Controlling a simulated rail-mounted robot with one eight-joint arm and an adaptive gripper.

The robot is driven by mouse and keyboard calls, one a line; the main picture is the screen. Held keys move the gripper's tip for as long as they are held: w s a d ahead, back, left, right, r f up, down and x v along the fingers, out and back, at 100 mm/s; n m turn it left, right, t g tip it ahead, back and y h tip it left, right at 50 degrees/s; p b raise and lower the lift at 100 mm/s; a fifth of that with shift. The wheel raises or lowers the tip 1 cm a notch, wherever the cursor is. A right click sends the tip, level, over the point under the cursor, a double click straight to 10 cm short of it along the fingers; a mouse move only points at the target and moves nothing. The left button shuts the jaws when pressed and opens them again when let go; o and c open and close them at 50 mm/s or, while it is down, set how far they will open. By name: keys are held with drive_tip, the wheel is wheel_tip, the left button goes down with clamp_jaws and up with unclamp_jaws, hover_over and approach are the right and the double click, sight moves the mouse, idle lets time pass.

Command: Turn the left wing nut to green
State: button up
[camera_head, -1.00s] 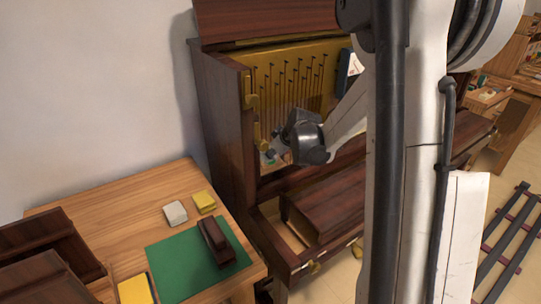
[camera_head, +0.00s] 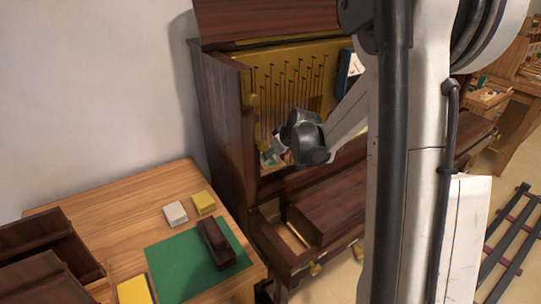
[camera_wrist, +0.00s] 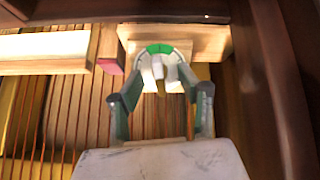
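The wing nut (camera_wrist: 157,74) shows pale grey in the wrist view, on a light wooden block. A dial arc above it has a green section (camera_wrist: 159,48) at its top middle, with pale parts to either side. My gripper (camera_wrist: 160,98) is open, with one finger to the left and one to the right, just short of the wing nut in the picture. I cannot tell whether the fingers touch it. In the head view my gripper (camera_head: 272,153) reaches into the lower left of the open piano (camera_head: 222,125), where the wing nut is too small to make out.
Dark wooden side walls (camera_wrist: 282,70) stand close on the right in the wrist view. Piano strings (camera_wrist: 65,110) run at the left, below a pale wooden bar (camera_wrist: 45,50). A side table (camera_head: 120,200) with a green mat (camera_head: 175,265) stands left of the piano.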

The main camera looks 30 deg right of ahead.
drive_tip(key=p+v, duration=0.5)
drive_tip(key=v, duration=0.6)
idle(1.3)
drive_tip(key=shift+d, duration=0.2)
idle(0.3)
